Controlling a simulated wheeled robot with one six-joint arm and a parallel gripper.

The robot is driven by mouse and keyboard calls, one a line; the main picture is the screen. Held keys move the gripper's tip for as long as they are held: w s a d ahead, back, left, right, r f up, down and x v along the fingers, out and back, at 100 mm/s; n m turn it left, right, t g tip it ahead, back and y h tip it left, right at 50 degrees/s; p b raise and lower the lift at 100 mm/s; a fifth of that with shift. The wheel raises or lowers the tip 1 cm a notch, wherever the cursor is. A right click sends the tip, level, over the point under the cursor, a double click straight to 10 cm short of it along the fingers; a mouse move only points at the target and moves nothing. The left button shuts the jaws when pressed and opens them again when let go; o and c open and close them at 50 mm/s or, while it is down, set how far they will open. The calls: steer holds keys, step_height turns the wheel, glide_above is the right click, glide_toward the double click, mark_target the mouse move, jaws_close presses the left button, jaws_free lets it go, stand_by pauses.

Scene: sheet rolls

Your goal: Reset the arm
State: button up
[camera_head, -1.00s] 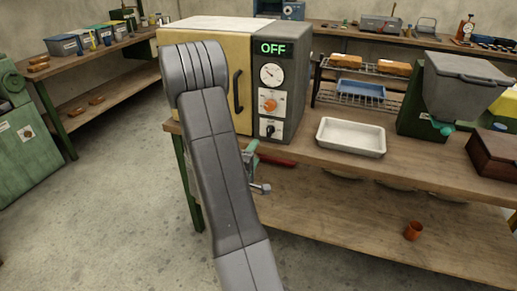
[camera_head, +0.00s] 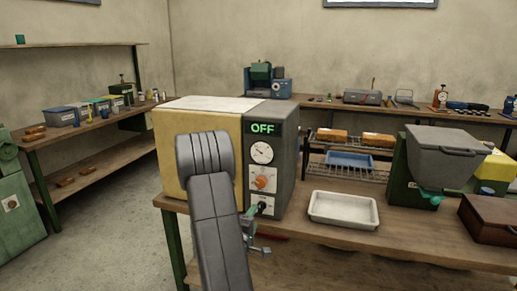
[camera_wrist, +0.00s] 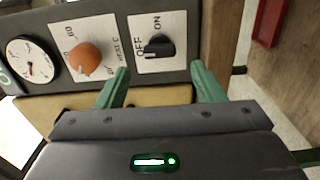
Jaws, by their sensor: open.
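My arm rises in front of the yellow and grey oven (camera_head: 270,150) in the head view. The oven's display (camera_head: 263,128) reads OFF in green. My gripper (camera_wrist: 162,82) shows two green fingers, apart and with nothing between them, in the wrist view. They lie just short of the black OFF/ON knob (camera_wrist: 158,46) on the grey panel; I cannot tell the exact gap. The orange heat knob (camera_wrist: 84,56) and a round dial (camera_wrist: 30,62) are to its left. In the head view my gripper (camera_head: 253,223) is partly hidden behind my arm.
A white tray (camera_head: 343,208) lies on the wooden bench (camera_head: 395,240) right of the oven. A grey-green hopper machine (camera_head: 440,155) and a brown box (camera_head: 490,220) stand farther right. A red object (camera_wrist: 268,22) lies beside the panel. Open floor (camera_head: 100,230) is at left.

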mark_target(259, 209)
steer(key=x, duration=0.5)
steer(key=shift+w+d, duration=0.2)
steer(key=shift+w, duration=0.15)
steer(key=shift+s+a, duration=0.1)
